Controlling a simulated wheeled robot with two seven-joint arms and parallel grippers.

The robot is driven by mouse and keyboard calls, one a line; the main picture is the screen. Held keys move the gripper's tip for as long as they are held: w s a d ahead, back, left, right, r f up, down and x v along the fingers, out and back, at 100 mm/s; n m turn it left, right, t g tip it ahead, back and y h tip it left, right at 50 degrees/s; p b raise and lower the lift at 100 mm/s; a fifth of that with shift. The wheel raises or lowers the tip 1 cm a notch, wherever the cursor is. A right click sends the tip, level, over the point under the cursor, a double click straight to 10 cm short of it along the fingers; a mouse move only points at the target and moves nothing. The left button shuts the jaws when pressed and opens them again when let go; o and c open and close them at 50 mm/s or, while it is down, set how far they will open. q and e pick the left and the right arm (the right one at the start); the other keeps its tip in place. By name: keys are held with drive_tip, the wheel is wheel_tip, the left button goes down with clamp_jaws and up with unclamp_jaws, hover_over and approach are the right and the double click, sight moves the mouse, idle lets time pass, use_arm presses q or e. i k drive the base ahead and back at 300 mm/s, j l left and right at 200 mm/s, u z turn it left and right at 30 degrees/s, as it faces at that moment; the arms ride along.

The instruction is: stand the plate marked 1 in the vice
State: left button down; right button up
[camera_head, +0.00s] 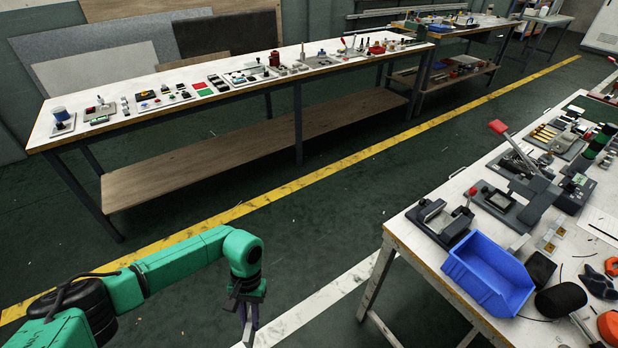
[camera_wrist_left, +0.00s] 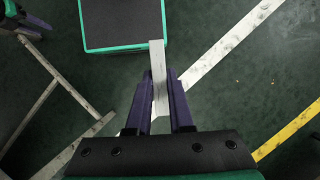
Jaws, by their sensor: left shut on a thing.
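My left gripper (camera_head: 247,318) hangs over the open floor, left of the right-hand workbench. In the left wrist view its purple fingers (camera_wrist_left: 159,105) are shut on a thin, light grey plate (camera_wrist_left: 157,62), which sticks out beyond the fingertips. No number can be read on the plate, so I cannot tell whether it is the one marked 1. A grey device with two raised blocks, seemingly the vice (camera_head: 440,221), stands near the left edge of the right-hand bench, apart from the gripper. A dark and purple part at the upper left of the wrist view may be my right gripper (camera_wrist_left: 32,30).
A blue bin (camera_head: 487,272) stands at the front edge of the right-hand bench (camera_head: 415,245). A red-handled clamp device (camera_head: 522,185) stands behind the vice. A long bench (camera_head: 215,95) with small parts runs along the back. The floor between the benches is clear.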

sight(443, 223)
drive_tip(key=i+j+u, duration=0.6)
drive_tip(key=i+u, duration=0.4)
drive_tip(key=i+z, duration=0.65)
drive_tip(key=z, duration=0.25)
drive_tip(key=i+j+z, duration=0.25)
drive_tip(key=z, duration=0.15)
drive_tip(key=i+z, duration=0.15)
drive_tip(key=z, duration=0.3)
drive_tip(key=i+z, duration=0.15)
drive_tip(key=z, duration=0.35)
drive_tip(key=i+j+z, duration=0.1)
drive_tip(key=z, duration=0.35)
drive_tip(key=i+j+z, duration=0.1)
drive_tip(key=z, duration=0.35)
drive_tip(key=i+j+z, duration=0.1)
drive_tip(key=z, duration=0.4)
drive_tip(key=j+z, duration=0.25)
drive_tip(key=z, duration=0.2)
drive_tip(key=i+j+z, duration=0.1)
drive_tip(key=j+z, duration=0.15)
drive_tip(key=z, duration=0.2)
